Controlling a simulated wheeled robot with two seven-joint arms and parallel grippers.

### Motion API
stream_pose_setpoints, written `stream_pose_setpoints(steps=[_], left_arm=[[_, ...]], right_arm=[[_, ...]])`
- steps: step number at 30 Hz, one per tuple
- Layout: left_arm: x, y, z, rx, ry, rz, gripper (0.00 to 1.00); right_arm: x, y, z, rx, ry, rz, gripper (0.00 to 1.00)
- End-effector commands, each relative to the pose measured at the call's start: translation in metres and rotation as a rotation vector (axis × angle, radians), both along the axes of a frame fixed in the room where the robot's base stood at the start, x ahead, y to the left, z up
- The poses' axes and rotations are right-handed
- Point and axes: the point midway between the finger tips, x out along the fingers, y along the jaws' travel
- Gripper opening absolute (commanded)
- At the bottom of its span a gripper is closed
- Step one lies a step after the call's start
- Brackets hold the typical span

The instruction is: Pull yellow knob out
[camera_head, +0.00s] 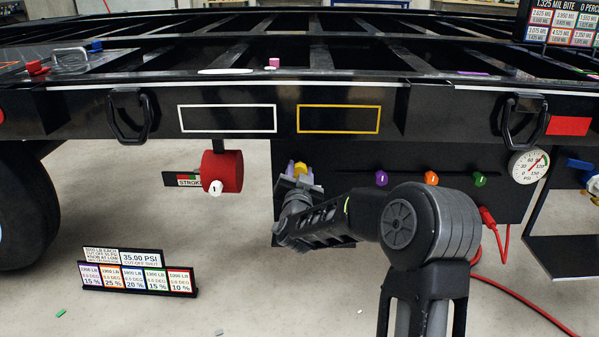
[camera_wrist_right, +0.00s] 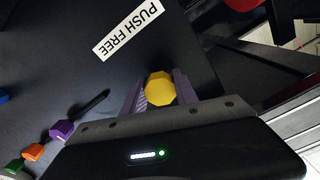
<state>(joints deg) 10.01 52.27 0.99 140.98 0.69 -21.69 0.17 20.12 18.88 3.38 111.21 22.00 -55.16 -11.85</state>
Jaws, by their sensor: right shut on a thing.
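The yellow knob (camera_head: 300,168) is on the black panel (camera_head: 350,165) under the trailer frame's side rail. In the right wrist view the faceted yellow knob (camera_wrist_right: 160,88) sits between the two purple-grey fingers of my right gripper (camera_wrist_right: 158,92). The fingers press on its two sides. In the head view my right gripper (camera_head: 292,172) reaches up to the panel and partly hides the knob. Whether the knob stands out from the panel is hard to tell. A white label reading "PUSH FREE" (camera_wrist_right: 128,29) is beside it. My left gripper is not in view.
Purple (camera_head: 381,178), orange (camera_head: 431,178) and green (camera_head: 480,179) knobs are on the same panel, to the right. A pressure gauge (camera_head: 528,166) is at the right end. A red cylinder (camera_head: 222,171) hangs to the left. A red hose (camera_head: 515,296) runs down to the floor.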

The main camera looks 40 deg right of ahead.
Motion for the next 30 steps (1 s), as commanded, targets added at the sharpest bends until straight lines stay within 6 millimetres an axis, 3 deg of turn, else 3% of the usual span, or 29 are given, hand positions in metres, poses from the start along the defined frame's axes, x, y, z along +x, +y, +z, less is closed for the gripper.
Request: stream_pose_setpoints(steps=[10,11,18,30], left_arm=[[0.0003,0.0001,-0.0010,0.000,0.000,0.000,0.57],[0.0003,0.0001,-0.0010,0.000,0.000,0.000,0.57],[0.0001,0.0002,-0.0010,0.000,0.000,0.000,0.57],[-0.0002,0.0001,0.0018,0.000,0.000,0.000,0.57]], right_arm=[[-0.0060,0.0045,-0.0020,0.002,0.003,0.000,0.00],[-0.0060,0.0045,-0.0021,0.002,0.003,-0.001,0.36],[-0.0058,0.0043,-0.0016,0.001,0.002,0.000,0.55],[-0.0103,0.0079,0.0004,0.001,0.001,-0.001,0.57]])
